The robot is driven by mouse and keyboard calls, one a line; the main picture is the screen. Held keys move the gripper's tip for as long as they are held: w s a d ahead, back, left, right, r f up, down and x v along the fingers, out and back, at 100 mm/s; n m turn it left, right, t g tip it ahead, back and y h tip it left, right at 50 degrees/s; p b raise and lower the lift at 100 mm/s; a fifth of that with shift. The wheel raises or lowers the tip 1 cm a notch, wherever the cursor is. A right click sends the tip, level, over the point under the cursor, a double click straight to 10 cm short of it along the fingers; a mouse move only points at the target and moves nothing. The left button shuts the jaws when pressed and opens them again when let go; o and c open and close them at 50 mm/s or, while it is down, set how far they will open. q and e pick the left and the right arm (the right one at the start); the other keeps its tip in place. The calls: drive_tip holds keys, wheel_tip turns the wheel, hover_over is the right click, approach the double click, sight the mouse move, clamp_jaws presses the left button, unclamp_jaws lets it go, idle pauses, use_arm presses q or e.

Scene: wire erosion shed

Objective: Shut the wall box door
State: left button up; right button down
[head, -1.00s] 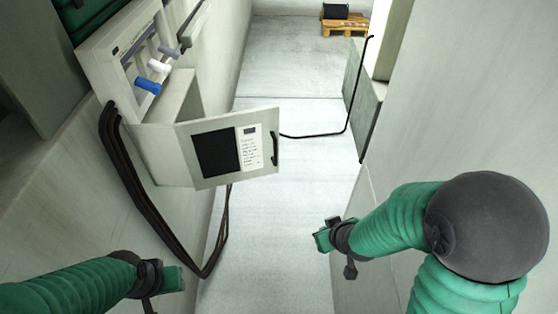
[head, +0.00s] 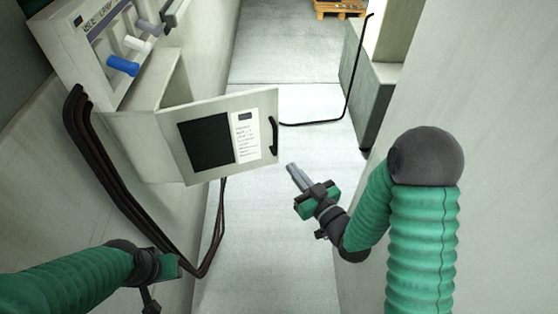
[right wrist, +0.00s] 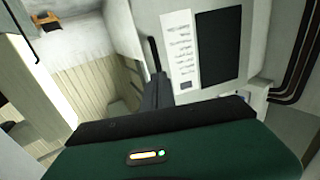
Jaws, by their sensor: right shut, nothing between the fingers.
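The wall box (head: 152,85) is on the left wall in the head view. Its pale grey door (head: 262,105) stands wide open, swung out over the aisle. The door bears a dark panel, a printed label and a black handle (head: 274,137) near its free edge. My right gripper (head: 293,170) is shut and empty, just below and right of the handle, apart from it in the head view. In the right wrist view the door (right wrist: 257,70) and handle (right wrist: 153,53) lie just beyond the fingers (right wrist: 156,90). My left gripper (head: 168,267) is low at the left; its jaws are unclear.
Dark cables (head: 105,180) hang along the left wall. A wall (head: 500,100) bounds the right side.

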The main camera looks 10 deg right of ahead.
sight(276, 146)
drive_tip(key=b+x, duration=0.5)
drive_tip(key=x, duration=0.2)
drive_tip(key=shift+w+d+b, duration=0.1)
drive_tip(key=shift+w+b, duration=0.1)
drive_tip(key=shift+b, duration=0.1)
drive_tip(key=shift+w, duration=0.2)
drive_tip(key=shift+w+d, duration=0.1)
drive_tip(key=shift+d, duration=0.05)
